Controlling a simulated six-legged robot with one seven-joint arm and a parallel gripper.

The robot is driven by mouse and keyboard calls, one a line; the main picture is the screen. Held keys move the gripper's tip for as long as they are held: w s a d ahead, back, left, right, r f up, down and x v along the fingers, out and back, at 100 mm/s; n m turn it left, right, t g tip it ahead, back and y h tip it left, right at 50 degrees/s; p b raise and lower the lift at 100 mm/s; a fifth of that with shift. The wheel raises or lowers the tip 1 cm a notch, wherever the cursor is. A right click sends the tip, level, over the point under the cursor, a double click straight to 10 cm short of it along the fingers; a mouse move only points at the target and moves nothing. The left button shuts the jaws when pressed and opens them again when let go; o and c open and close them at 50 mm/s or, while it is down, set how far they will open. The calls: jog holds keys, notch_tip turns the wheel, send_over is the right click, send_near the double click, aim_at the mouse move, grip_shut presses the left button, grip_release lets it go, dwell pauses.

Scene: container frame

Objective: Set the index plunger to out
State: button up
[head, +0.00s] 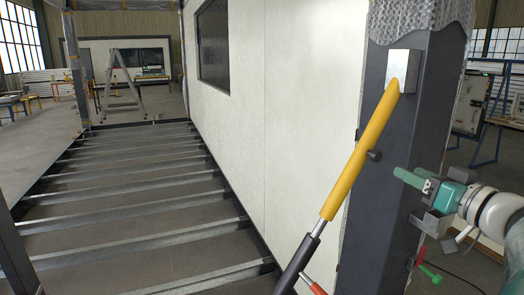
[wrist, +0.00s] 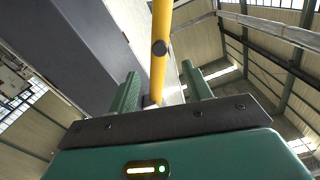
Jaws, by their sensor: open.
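The index plunger (head: 375,155) is a small dark knob standing out from the side of a yellow tube (head: 357,165). The tube is part of a slanted brace between a metal block on the dark post and a dark lower rod. In the wrist view the plunger (wrist: 160,47) shows as a round dark end on the yellow tube (wrist: 160,22), ahead of the fingers. My gripper (head: 412,178) is just right of and slightly below the plunger, apart from it. In the wrist view my gripper (wrist: 160,82) has its green fingers spread, with nothing held.
The dark post (head: 412,135) stands close behind the brace. A white wall panel (head: 270,110) is left of it. A red handle (head: 317,288) sits low by the brace, and a red and green piece (head: 428,268) is low right. Bare floor joists (head: 130,180) run left.

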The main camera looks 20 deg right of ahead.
aim_at(379, 157)
jog(key=w, duration=0.9)
jog(key=shift+w+a, duration=0.1)
jog(key=shift+w, duration=0.1)
